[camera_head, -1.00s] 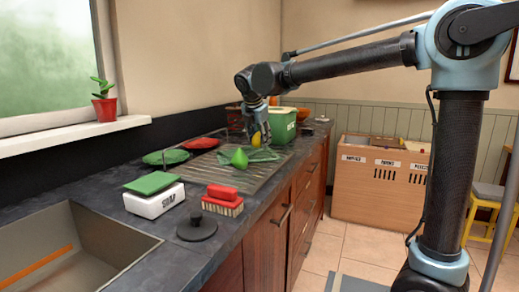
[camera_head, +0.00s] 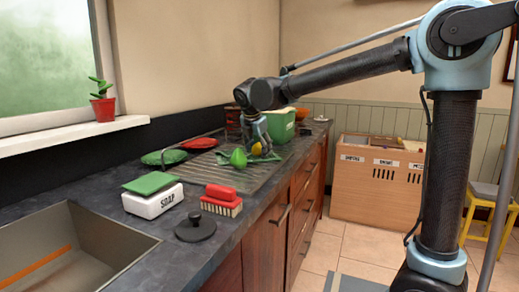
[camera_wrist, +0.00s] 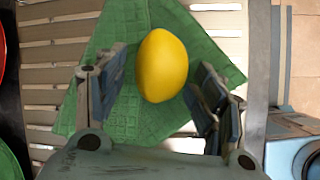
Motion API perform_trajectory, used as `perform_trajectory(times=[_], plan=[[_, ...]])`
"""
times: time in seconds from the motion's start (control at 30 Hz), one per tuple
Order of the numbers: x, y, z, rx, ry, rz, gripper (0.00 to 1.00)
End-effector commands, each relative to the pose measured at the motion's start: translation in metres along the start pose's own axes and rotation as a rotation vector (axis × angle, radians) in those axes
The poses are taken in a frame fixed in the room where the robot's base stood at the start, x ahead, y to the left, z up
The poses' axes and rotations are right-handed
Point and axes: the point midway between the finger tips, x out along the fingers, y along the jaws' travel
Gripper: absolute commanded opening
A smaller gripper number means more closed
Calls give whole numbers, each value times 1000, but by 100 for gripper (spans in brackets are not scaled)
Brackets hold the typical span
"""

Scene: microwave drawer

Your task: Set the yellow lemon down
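The yellow lemon (camera_wrist: 162,66) lies on a green cloth (camera_wrist: 110,112) in the wrist view. It sits between the fingers of my gripper (camera_wrist: 160,72), with a visible gap on each side. My gripper is open around the lemon. In the head view, the lemon (camera_head: 256,149) shows small and partly hidden under my gripper (camera_head: 261,143), low over the drying rack. The cloth (camera_head: 266,158) is partly visible there.
A green bin (camera_head: 283,124) stands behind. Red and green plates lie left. A soap box (camera_head: 152,200), a red brush (camera_head: 221,201) and a dark lid (camera_head: 195,228) are nearer.

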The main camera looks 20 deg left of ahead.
Motion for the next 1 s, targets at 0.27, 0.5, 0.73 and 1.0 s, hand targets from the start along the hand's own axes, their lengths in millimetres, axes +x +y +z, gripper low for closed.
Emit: perform_trajectory(times=[0.27,0.5,0.73,1.0], plan=[[-3,1,2,0,0,0,64],[-35,1,2,-1,0,1,64],[-80,1,1,-2,0,1,64],[-116,1,2,-1,0,1,64]])
